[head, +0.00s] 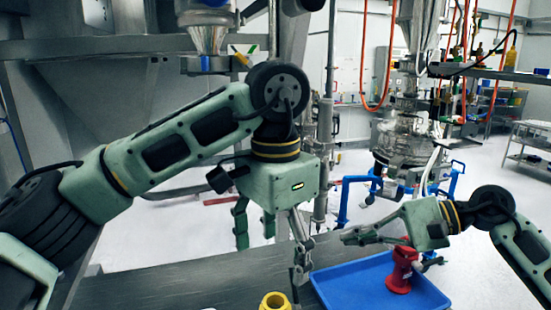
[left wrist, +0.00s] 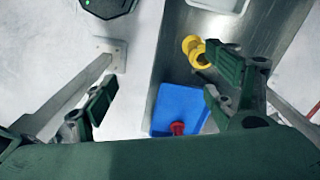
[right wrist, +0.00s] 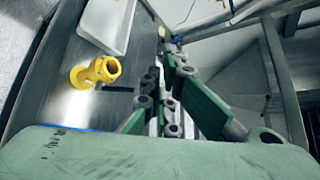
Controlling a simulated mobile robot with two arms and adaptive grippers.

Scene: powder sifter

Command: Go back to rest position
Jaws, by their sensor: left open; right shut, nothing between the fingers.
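My left gripper (head: 270,240) points down above the grey metal table in the head view. Its fingers are spread wide, with nothing between them in the left wrist view (left wrist: 158,105). My right gripper (head: 350,237) reaches in from the right, held roughly level above the blue tray's far-left side. Its fingers are closed together and empty, as the right wrist view (right wrist: 160,90) also shows. Both grippers are apart from the red fitting (head: 399,270) and the yellow fitting (head: 274,301).
The blue tray (head: 345,290) lies on the table (head: 150,291) with the red fitting in it. The yellow fitting sits on the metal left of the tray. A white tray (right wrist: 105,22) lies beyond it. Steel machinery (head: 404,140) stands behind.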

